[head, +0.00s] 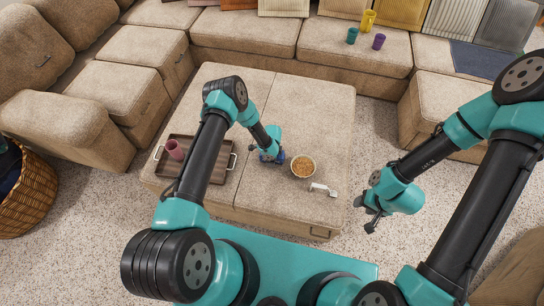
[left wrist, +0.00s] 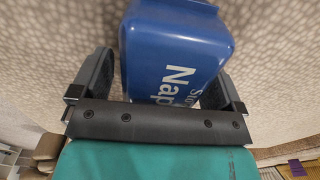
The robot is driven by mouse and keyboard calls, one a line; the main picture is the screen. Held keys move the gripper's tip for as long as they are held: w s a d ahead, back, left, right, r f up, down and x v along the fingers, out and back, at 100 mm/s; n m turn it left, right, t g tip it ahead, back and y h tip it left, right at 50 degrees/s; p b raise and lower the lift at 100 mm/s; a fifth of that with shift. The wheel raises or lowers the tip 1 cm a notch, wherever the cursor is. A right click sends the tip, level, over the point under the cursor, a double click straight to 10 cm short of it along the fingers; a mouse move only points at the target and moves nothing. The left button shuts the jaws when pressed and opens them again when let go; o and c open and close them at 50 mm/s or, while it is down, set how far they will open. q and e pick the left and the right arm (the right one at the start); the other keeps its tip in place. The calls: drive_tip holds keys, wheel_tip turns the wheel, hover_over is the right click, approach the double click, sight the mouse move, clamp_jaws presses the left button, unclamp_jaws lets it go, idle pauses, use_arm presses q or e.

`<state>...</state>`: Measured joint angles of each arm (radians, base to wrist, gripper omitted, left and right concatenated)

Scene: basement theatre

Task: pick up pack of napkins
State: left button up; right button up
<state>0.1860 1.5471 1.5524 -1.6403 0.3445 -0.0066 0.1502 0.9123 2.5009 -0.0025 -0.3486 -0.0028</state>
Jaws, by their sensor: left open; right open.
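The pack of napkins is blue with white lettering (left wrist: 175,50) and fills the middle of the left wrist view, between the two fingers. In the head view the pack (head: 280,157) is a small blue patch on the beige ottoman, mostly hidden under my left gripper (head: 268,153). My left gripper (left wrist: 163,75) is open, with one finger on each side of the pack; I cannot tell whether they touch it. My right gripper (head: 366,213) is open and empty, out over the carpet right of the ottoman.
On the ottoman (head: 270,205), a bowl of food (head: 303,166) stands close right of the pack and a small white object (head: 323,189) lies near the front right. A dark tray (head: 218,174) with a pink cup (head: 175,149) is left. Several cups stand on the sofa (head: 320,43) behind.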

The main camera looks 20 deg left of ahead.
idle(0.4)
use_arm(q)
drive_tip(key=c, duration=1)
drive_tip(key=shift+r, duration=0.2)
drive_tip(key=shift+r, duration=0.25)
wheel_tip(320, 180, up, 3)
drive_tip(key=shift+f, duration=0.1)
drive_tip(key=s+d, duration=0.1)
drive_tip(key=s, duration=0.4)
drive_tip(key=s+d+r, duration=0.1)
drive_tip(key=s+d, duration=0.1)
drive_tip(key=s, duration=0.3)
drive_tip(key=s+d, duration=0.1)
drive_tip(key=s, duration=0.4)
drive_tip(key=shift+s+d+r, duration=0.2)
